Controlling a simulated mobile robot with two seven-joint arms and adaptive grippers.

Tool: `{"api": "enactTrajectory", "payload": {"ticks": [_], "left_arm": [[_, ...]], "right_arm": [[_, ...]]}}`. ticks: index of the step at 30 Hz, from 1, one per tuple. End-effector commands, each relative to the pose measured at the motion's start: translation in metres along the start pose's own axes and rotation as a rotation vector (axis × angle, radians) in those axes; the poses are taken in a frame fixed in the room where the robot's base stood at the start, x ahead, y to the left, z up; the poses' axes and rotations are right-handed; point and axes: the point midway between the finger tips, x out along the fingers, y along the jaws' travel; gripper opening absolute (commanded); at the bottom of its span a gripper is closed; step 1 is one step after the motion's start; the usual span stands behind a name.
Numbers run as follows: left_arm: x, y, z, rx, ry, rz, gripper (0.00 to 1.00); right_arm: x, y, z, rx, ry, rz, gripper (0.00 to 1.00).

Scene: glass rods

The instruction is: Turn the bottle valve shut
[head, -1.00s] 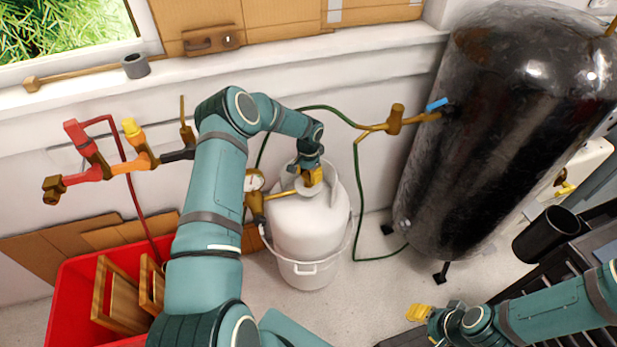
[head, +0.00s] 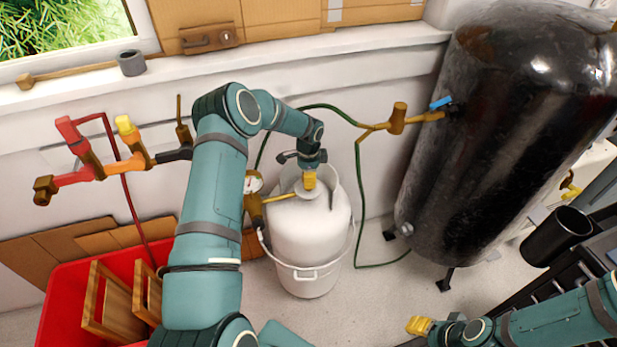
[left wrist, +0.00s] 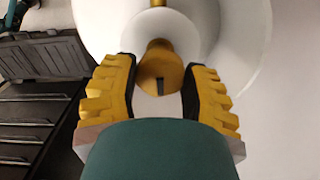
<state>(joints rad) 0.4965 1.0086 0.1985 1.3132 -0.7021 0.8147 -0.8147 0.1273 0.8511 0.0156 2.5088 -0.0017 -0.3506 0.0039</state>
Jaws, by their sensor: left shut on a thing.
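The white gas bottle (head: 308,240) stands on the floor in a white bucket-like holder, mid-picture in the head view. Its brass valve (left wrist: 158,68) shows between the fingers in the left wrist view, with a dark slot in its face. My left gripper (head: 309,180) reaches down onto the bottle top and is shut on the valve, one yellow finger on each side. In the head view the fingers hide most of the valve. My right gripper (head: 420,326) is at the bottom right, away from the bottle; its opening is unclear.
A gauge and brass regulator (head: 254,207) sit left of the bottle. A green hose (head: 358,200) runs behind it. A large black tank (head: 490,150) stands right. A red crate (head: 60,300) is at lower left, below red and orange wall pipes (head: 100,165).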

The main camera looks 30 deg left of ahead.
Motion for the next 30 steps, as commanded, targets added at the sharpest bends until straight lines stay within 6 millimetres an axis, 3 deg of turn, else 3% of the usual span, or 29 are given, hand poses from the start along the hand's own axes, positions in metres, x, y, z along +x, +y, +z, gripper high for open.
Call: {"api": "enactTrajectory", "payload": {"ticks": [14,15,18,30], "left_arm": [[-0.0006,0.0002,-0.0022,0.019,0.004,-0.001,0.11],[-0.0006,0.0002,-0.0022,0.019,0.004,-0.001,0.53],[-0.0005,0.0002,-0.0019,0.018,0.003,-0.001,0.81],[-0.0068,-0.0005,-0.0007,0.016,0.001,-0.002,0.81]], "right_arm": [[0.0006,0.0002,-0.0003,0.000,0.001,0.000,0.47],[0.0006,0.0002,-0.0002,0.000,0.001,0.000,0.47],[0.0006,0.0002,-0.0002,0.000,0.001,0.000,0.47],[0.0006,0.0002,-0.0002,0.000,0.000,0.000,0.47]]}}
